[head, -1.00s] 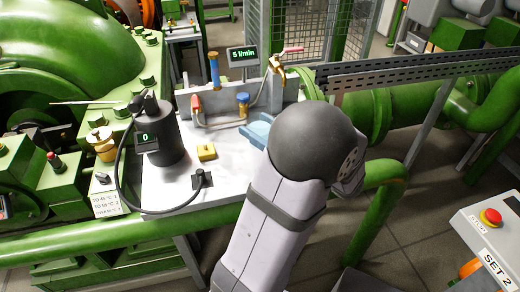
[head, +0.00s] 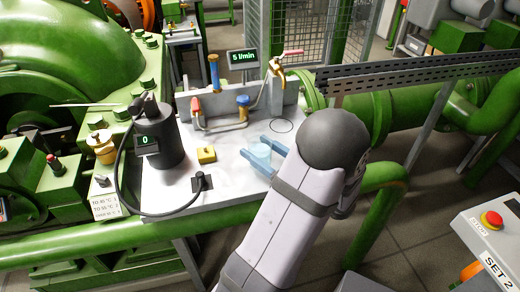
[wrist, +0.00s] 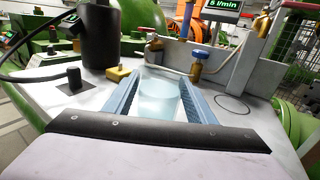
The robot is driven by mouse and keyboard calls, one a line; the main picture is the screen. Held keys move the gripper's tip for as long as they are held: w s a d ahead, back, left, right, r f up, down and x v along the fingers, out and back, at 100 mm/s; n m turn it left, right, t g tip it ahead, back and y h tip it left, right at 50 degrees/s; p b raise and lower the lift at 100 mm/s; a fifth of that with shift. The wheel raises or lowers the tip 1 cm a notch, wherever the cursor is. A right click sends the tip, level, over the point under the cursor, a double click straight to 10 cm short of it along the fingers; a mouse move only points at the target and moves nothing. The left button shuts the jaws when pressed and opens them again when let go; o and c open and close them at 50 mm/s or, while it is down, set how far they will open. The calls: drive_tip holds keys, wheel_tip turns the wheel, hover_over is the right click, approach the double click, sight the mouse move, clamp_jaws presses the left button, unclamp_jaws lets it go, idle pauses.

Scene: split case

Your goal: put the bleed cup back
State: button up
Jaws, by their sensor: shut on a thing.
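The bleed cup (wrist: 159,98) is a pale blue, translucent cup. It stands upright between the two blue fingers of my gripper (wrist: 158,95), which is shut on it. In the head view the cup (head: 261,152) shows only in part between the fingers of my gripper (head: 262,156), low over the right part of the pale bench top. I cannot tell whether its base touches the bench. A thin dark ring outline (head: 281,126) is drawn on the bench behind and to the right of the cup; it is empty, and it also shows in the wrist view (wrist: 232,104).
A brass tap (head: 278,70) stands above the back of the bench near the ring. A pipe with a blue-capped valve (head: 242,104) runs behind the cup. A yellow block (head: 206,155) and a black cylinder (head: 157,137) with a cable stand to the left.

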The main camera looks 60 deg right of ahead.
sight(269, 156)
drive_tip(key=shift+f, duration=0.15)
drive_tip(key=o, duration=1.2)
drive_tip(key=shift+o, duration=0.2)
drive_tip(key=shift+r, duration=0.2)
drive_tip(key=shift+b+v, duration=0.5)
drive_tip(key=shift+v, duration=2.25)
